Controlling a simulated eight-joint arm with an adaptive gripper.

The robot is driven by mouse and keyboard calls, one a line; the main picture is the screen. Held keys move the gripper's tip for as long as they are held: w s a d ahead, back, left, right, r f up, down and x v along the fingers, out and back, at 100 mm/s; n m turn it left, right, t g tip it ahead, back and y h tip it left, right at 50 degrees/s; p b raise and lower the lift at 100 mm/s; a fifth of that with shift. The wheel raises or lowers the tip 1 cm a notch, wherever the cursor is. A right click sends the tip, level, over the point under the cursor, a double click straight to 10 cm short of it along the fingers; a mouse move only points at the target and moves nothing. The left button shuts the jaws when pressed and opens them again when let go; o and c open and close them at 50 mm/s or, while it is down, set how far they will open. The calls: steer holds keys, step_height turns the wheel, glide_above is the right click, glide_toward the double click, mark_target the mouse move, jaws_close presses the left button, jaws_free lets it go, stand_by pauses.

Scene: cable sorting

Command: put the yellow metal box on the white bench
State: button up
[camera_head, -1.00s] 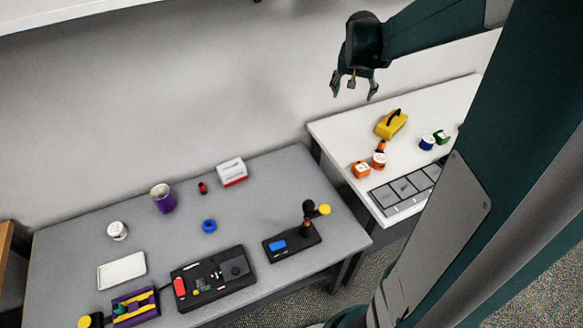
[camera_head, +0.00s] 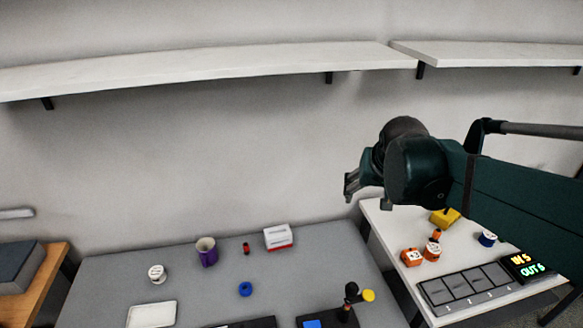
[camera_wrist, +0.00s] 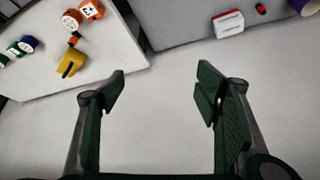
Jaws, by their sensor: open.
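The yellow metal box (camera_head: 444,217) sits on the white bench (camera_head: 385,225) at the right, partly hidden behind my arm in the head view. In the wrist view the yellow box (camera_wrist: 71,63) lies near the edge of the white bench (camera_wrist: 110,60), with its dark handle showing. My gripper (camera_head: 368,195) is raised above the gap between the white bench and the grey table. In the wrist view my gripper (camera_wrist: 160,90) is open, with nothing between its fingers, and the box is to its left.
The grey table (camera_head: 205,295) to the left holds a purple cup (camera_head: 207,251), a red-white box (camera_head: 277,237) and a blue ring (camera_head: 245,289). Orange spools (camera_head: 411,257), a blue spool (camera_head: 487,238) and a compartment tray (camera_head: 465,289) share the white bench. Shelves (camera_head: 200,68) run above.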

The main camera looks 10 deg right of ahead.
steer(key=s+a+f+n+t+y, duration=0.1)
steer(key=s+a+f+n+y, duration=0.1)
steer(key=s+a, duration=1.1)
steer(key=shift+s+a+f+n, duration=0.25)
steer(key=shift+s+f+n, duration=0.25)
steer(key=shift+n, duration=0.6)
